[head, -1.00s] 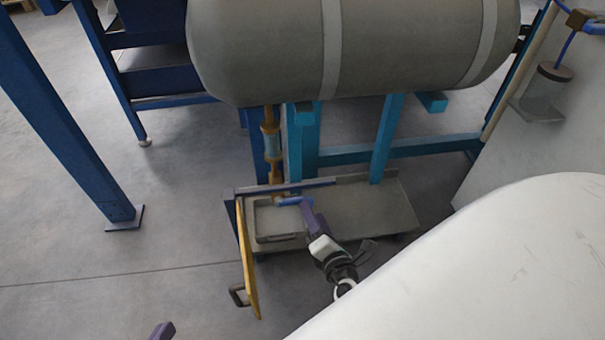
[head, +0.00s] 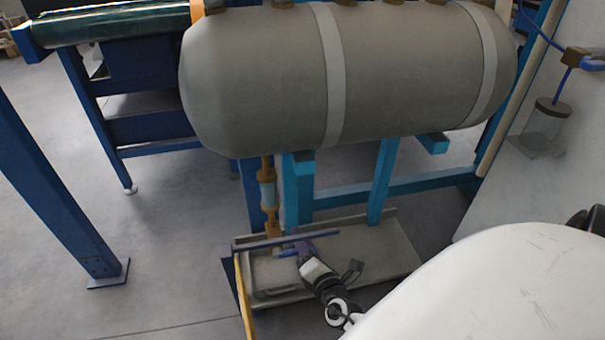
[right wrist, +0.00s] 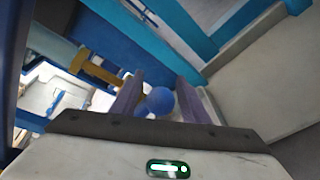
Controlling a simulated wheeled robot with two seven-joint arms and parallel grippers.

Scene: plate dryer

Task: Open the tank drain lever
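The grey tank (head: 400,75) lies across the top of the head view. A brass drain pipe (head: 268,195) with a pale blue section hangs below its left end. The blue drain lever (head: 284,253) sits low at the pipe's foot, partly hidden by my right gripper (head: 299,248). In the right wrist view the lever's round blue end (right wrist: 160,100) shows between the purple fingers of my right gripper (right wrist: 159,76). The fingers are apart, around the lever; firm contact on both sides does not show. My left gripper is out of view.
Blue-green posts (head: 383,180) stand close behind the gripper. A blue post (head: 60,190) stands at left, with open floor between.

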